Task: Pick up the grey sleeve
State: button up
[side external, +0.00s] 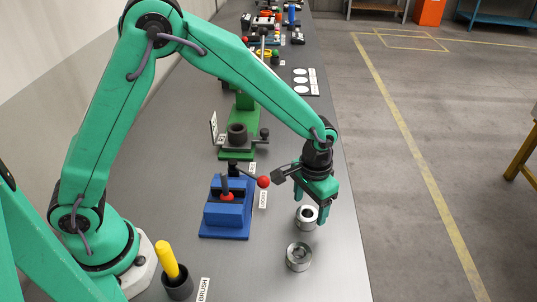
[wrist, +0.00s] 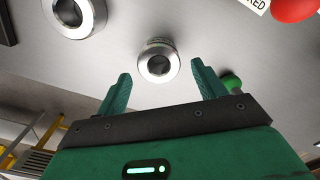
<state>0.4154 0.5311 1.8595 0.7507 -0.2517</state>
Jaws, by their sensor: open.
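Two short grey metal sleeves with dark bores stand on the bench. The farther sleeve (side external: 307,225) is just below my gripper (side external: 309,208), partly hidden by a finger. In the wrist view, this sleeve (wrist: 158,78) shows just beyond and between the fingertips, with a greenish marking on its side. The nearer sleeve (side external: 299,266) stands apart, closer to the side camera; it also shows at the top left of the wrist view (wrist: 95,22). Both look alike, and I cannot tell which one is meant. My gripper is open and empty, fingers pointing down.
A blue fixture (side external: 226,217) with a red-ball lever (side external: 263,182) stands left of my gripper. Behind it, a green stand (side external: 243,112) carries a dark cylinder (side external: 237,133). A yellow-handled brush in a cup (side external: 178,288) is near left. The bench's right edge is close.

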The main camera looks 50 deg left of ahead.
jog(key=shift+f, duration=1.4)
jog(key=c, duration=1.3)
